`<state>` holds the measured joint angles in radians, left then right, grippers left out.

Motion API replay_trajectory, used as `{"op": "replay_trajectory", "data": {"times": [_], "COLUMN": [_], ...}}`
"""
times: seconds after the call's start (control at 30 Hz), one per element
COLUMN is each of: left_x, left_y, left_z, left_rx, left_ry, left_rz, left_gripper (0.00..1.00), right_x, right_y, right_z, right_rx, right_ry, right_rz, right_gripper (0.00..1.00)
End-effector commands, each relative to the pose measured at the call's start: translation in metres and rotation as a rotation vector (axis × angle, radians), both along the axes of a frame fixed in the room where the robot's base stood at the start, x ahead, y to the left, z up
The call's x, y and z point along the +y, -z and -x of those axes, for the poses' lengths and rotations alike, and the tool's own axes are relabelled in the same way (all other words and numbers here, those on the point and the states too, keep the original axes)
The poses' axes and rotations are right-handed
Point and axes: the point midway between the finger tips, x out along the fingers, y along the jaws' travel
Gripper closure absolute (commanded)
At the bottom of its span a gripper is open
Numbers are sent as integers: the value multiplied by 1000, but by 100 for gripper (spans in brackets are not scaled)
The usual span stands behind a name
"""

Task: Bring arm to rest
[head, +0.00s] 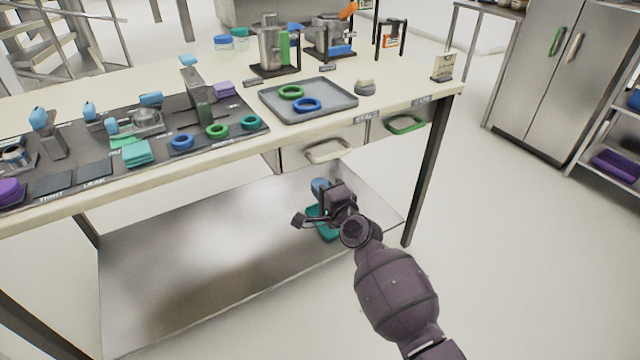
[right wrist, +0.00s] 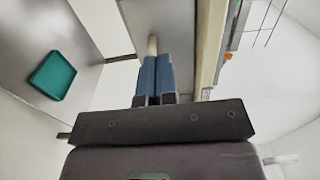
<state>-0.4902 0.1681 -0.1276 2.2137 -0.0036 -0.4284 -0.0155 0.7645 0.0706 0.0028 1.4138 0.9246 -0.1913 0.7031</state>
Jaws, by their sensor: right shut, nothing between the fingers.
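My right arm comes in from the lower right in the head view. Its gripper (head: 322,188) is in front of the table, below the tabletop edge and above the lower shelf. In the right wrist view the two blue fingertips (right wrist: 155,78) are together with nothing between them. A teal bin (right wrist: 52,76) lies on the metal lower shelf, apart from the fingers. In the head view the teal bin (head: 325,232) is partly hidden behind my right gripper. My left gripper is not in view.
The table (head: 370,98) has drawers with a white handle (head: 328,151) and a green handle (head: 405,124) close to my right gripper. A grey tray (head: 335,105) holds a green and a blue ring. The lower shelf (head: 190,260) is otherwise bare. Floor at right is clear.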

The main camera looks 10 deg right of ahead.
Motion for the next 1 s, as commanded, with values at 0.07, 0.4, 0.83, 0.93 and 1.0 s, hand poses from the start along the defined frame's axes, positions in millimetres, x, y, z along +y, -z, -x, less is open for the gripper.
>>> {"op": "replay_trajectory", "data": {"times": [0.07,0.4,0.83,0.93,1.0], "left_x": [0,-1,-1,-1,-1], "left_y": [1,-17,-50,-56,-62], "left_z": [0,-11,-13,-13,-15], "left_rx": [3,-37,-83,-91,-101], "left_ry": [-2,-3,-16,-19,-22], "left_rz": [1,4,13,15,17], "left_gripper": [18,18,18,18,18], "right_x": [-1,-21,-85,-98,-106], "right_y": [-1,8,44,49,52], "right_z": [2,37,180,217,242], "right_rx": [-1,-8,12,24,34], "right_ry": [0,13,12,-1,-12], "right_rz": [0,144,700,824,912], "right_gripper": [100,100,100,100,100]}}
